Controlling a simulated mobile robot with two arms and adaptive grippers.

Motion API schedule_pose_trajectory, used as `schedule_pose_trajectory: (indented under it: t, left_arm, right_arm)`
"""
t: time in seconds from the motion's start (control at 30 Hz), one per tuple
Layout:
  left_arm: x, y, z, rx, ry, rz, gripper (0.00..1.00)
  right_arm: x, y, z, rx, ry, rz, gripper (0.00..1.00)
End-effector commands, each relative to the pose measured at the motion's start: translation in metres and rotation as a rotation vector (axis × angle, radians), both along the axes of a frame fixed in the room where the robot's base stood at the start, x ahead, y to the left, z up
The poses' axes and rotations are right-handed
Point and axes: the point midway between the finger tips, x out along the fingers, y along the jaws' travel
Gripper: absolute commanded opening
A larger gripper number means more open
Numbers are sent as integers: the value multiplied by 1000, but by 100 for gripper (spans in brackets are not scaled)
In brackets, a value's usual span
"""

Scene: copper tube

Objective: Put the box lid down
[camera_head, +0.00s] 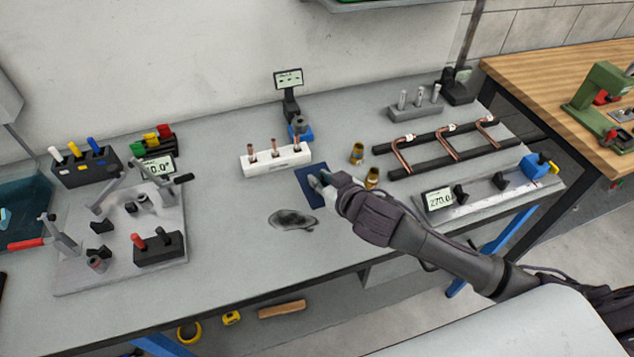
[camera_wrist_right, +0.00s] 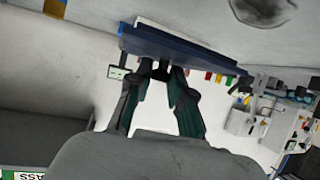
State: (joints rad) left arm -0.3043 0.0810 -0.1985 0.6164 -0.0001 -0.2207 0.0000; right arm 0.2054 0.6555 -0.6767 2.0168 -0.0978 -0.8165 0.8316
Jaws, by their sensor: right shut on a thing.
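The box lid appears to be the flat dark blue piece (camera_head: 309,188) near the middle of the bench in the head view. My right gripper (camera_head: 322,182) is shut on it and comes in from the lower right. In the right wrist view the blue piece (camera_wrist_right: 185,48) lies across the tips of the right gripper (camera_wrist_right: 163,70), with a pale strip along its far side. I cannot tell whether the lid touches the bench. My left gripper is not in view.
A white block (camera_head: 275,160) with copper pieces stands just behind the lid. Two brass fittings (camera_head: 357,153) are to its right. A dark grey patch (camera_head: 293,219) lies in front. A bending fixture (camera_head: 125,235) fills the left. Copper tubes (camera_head: 447,142) rest on rails at right.

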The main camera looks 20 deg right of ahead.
Motion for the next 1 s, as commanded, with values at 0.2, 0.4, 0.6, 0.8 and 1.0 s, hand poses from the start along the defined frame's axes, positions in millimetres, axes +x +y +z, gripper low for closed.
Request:
schedule_pose_trajectory:
  t: [0.2,0.4,0.6,0.8,1.0]
  left_arm:
    - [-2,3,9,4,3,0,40]
    - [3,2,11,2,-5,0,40]
    - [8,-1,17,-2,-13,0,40]
    - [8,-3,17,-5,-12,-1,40]
    - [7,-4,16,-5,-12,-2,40]
  right_arm:
    - [39,-14,-23,-1,0,-2,0]
    - [50,-18,-34,1,0,0,0]
    - [50,-17,-62,1,3,-1,0]
    - [50,-17,-72,2,-1,1,0]
    - [50,-17,-73,1,0,0,0]
